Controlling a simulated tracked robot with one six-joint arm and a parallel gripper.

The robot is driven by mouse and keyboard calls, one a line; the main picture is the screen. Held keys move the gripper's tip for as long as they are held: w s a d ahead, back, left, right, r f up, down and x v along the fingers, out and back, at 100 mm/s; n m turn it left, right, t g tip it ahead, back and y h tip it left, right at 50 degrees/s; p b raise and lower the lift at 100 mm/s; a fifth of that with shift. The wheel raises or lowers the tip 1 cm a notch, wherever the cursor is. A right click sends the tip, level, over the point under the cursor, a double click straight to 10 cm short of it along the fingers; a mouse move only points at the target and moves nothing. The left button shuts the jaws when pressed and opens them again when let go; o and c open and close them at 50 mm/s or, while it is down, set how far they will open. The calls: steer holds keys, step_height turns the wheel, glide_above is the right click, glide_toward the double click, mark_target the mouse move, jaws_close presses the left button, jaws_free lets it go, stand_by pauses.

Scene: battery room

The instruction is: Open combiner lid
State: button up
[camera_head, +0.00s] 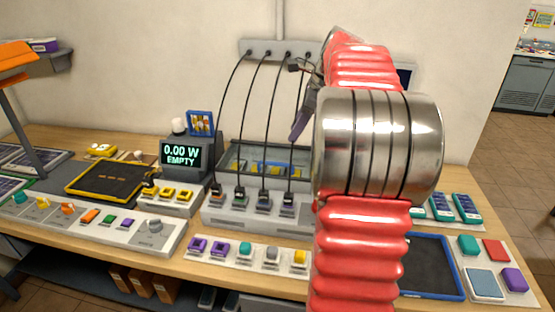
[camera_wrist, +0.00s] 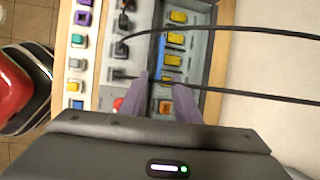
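The combiner (camera_head: 255,222) is a grey box on the workbench with several black cables plugged along its front. Its recessed rear part, edged by a dark frame (camera_head: 272,146), shows yellow parts (camera_wrist: 175,39) and a blue strip. I cannot tell whether a clear lid covers this part. My gripper (camera_head: 298,132) points down above the right end of the combiner, partly hidden by my arm. In the wrist view its two purple-grey fingers (camera_wrist: 158,78) are apart, with nothing clearly held. Their tips overlap the recess near an orange part (camera_wrist: 166,106); contact cannot be told.
The black cables (camera_head: 266,110) rise to a wall bar (camera_head: 280,48) close to my gripper. A display reading 0.00 W EMPTY (camera_head: 181,155) stands left. Small coloured blocks (camera_head: 245,249) line the front. A blue-edged tray (camera_head: 462,270) lies right.

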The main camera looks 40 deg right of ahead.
mark_target(276, 164)
steer(key=shift+f, duration=0.1)
steer(key=x, duration=1.3)
steer(key=shift+w+a+f, duration=0.1)
steer(key=shift+w+f, duration=0.15)
steer(key=shift+f, duration=0.05)
steer(key=shift+c, duration=0.5)
jaws_close()
steer(key=shift+a, duration=0.2)
steer(key=shift+d+r, duration=0.1)
steer(key=shift+d, duration=0.05)
